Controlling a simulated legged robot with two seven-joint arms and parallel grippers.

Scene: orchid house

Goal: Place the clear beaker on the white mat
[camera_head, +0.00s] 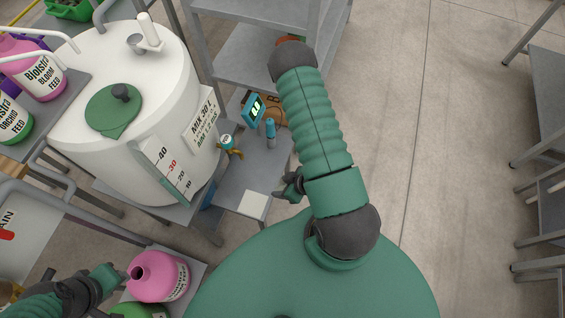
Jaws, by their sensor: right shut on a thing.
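The white mat (255,205) lies flat on the low grey shelf beside the white tank. It looks bare in the part I see. My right gripper (290,187) is partly hidden behind my own forearm, just above and to the right of the mat. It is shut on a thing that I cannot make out. I do not see the clear beaker in any open part of the view. My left gripper (108,280) is at the lower left, close to a pink bottle (158,276); I cannot tell whether its jaws are open.
The white tank (140,60) with its green lid stands left of the mat. A brass tap (230,147), a small teal meter (253,109) and a blue-capped vial (270,133) are behind the mat. Grey shelving (250,30) rises at the back.

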